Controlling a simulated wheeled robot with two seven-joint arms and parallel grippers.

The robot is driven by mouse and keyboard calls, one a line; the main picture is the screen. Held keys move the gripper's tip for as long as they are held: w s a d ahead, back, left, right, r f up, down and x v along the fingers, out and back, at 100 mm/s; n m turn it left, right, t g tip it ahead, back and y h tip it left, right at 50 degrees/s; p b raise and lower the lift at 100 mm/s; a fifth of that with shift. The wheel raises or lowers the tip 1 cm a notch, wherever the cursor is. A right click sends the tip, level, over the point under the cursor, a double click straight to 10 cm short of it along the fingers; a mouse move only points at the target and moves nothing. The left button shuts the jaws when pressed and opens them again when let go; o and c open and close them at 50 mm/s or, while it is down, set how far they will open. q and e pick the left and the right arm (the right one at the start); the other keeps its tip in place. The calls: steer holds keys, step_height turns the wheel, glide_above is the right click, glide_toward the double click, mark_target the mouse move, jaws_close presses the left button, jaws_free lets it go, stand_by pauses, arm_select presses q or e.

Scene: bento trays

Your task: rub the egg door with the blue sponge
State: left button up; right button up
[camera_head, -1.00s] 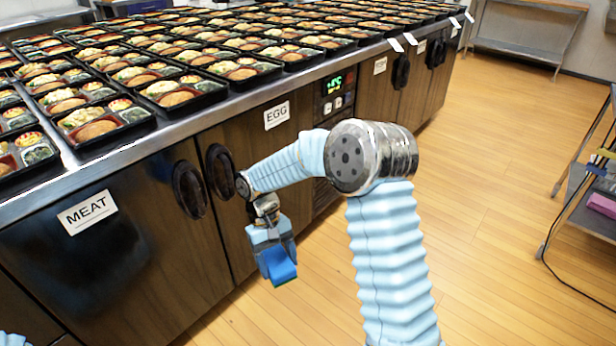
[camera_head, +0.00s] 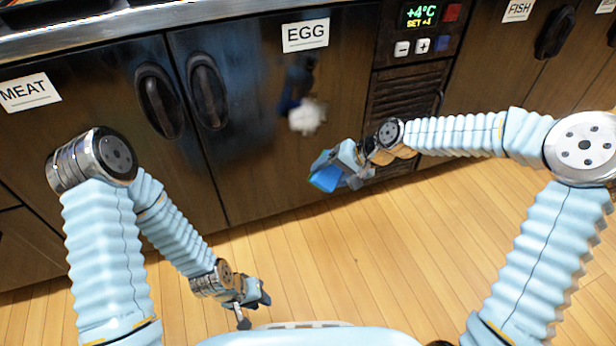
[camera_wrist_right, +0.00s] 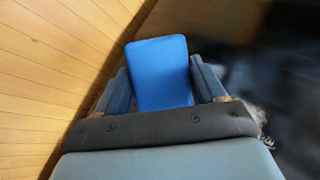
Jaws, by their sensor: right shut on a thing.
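The egg door (camera_head: 250,150) is a dark brown panel with an "EGG" label (camera_head: 305,36) at its top and a black oval handle (camera_head: 207,91) at its left. A white patch (camera_head: 307,117) with a dark bluish smear above it shows on the door; whether it is dirt or a reflection I cannot tell. My right gripper (camera_head: 338,168) is shut on the blue sponge (camera_head: 324,180), in front of the door's lower right. The sponge also shows between the fingers in the right wrist view (camera_wrist_right: 160,75), seemingly apart from the door. My left gripper (camera_head: 262,298) hangs low; its jaws are unclear.
The meat door (camera_head: 85,130) with its own handle (camera_head: 159,100) is at the left. A control panel (camera_head: 425,30) and a vent (camera_head: 408,95) are right of the egg door, then the fish door (camera_head: 500,70). The wooden floor (camera_head: 430,250) before the cabinets is clear.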

steer(key=a+t+b, duration=0.1)
steer(key=w+a+t+y+b, duration=0.1)
steer(key=a+t+b, duration=0.1)
steer(key=a+m+t+b, duration=0.1)
steer(key=t+b, duration=0.1)
steer(key=shift+w+a+f+y, duration=0.15)
steer(key=shift+w+y, duration=0.15)
steer(key=shift+w, duration=0.1)
steer(key=a+r+t+b, duration=0.1)
steer(key=a+t+b, duration=0.1)
steer(key=t+b, duration=0.15)
steer(key=b, duration=0.2)
glide_toward(285, 134)
steer(key=shift+m+t, duration=0.35)
steer(key=shift+m, duration=0.05)
steer(key=shift+w+a+f, duration=0.5)
steer(key=shift+w+a, duration=0.05)
steer(key=shift+a, duration=0.2)
steer(key=shift+w+a+f, duration=0.5)
steer(key=shift+w+a, duration=0.1)
steer(key=shift+a, duration=0.2)
steer(key=shift+w+a, duration=0.25)
steer(key=shift+w, duration=0.65)
